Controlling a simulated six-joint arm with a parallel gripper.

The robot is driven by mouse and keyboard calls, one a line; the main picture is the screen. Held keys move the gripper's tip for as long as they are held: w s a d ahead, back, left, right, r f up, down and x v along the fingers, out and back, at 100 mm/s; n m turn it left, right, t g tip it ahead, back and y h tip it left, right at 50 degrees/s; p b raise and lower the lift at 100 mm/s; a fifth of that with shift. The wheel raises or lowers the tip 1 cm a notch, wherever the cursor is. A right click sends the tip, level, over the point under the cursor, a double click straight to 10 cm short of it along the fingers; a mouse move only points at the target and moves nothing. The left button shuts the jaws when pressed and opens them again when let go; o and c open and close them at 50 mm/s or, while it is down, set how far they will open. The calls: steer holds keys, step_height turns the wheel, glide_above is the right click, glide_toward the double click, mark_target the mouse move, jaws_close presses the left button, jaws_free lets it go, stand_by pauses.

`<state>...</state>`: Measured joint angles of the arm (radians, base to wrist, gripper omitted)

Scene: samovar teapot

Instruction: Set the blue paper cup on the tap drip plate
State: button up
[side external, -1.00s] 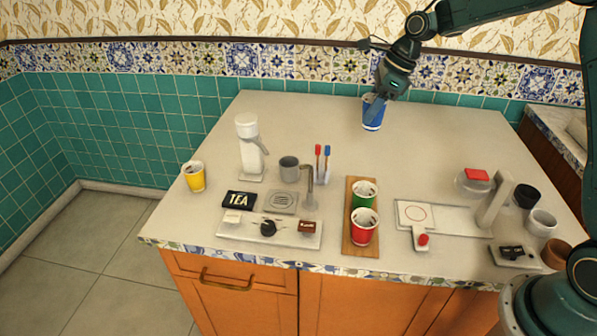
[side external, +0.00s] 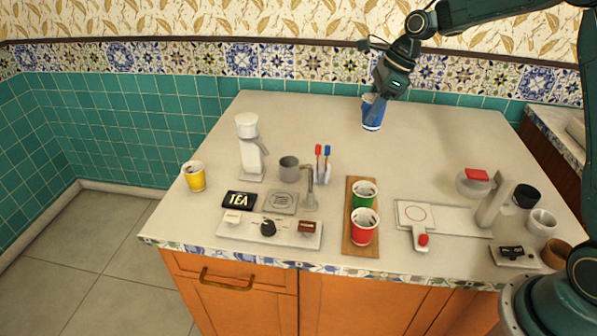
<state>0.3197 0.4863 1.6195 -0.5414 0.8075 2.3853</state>
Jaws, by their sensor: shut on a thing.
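The blue paper cup (side external: 372,118) stands upright at the back of the counter, at or very near the surface. My gripper (side external: 374,104) reaches down to it from above and is shut on it; the fingertips partly hide its upper part. The tap drip plate (side external: 283,201) is a small grey square with a round grate, at the front left of the counter. Nothing stands on it. The thin grey tap (side external: 310,188) rises just right of the plate.
A stirrer holder (side external: 322,172) is behind the tap. Green (side external: 364,193) and red (side external: 364,227) cups stand on a wooden board (side external: 360,250). The counter's back middle is clear.

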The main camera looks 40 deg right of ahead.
mark_target(367, 128)
steer(key=f+n, duration=0.1)
steer(key=n, duration=0.1)
steer(key=f+n+g, duration=0.1)
steer(key=n, duration=0.1)
steer(key=s+a+f+n+g+y, duration=0.1)
steer(key=n, duration=0.1)
steer(key=shift+a+f, duration=0.1)
steer(key=shift+f, duration=0.05)
steer(key=s+a+f+n+g+h, duration=0.2)
steer(key=f+n, duration=0.1)
steer(key=n, duration=0.7)
steer(key=s+a+f+n+g+h, duration=0.2)
steer(key=s+f+n+g, duration=0.1)
steer(key=n, duration=0.7)
steer(key=shift+s+a+f+g+h, duration=0.15)
steer(key=shift+a+f+g+h, duration=0.15)
steer(key=shift+a+f, duration=0.1)
steer(key=shift+a, duration=0.1)
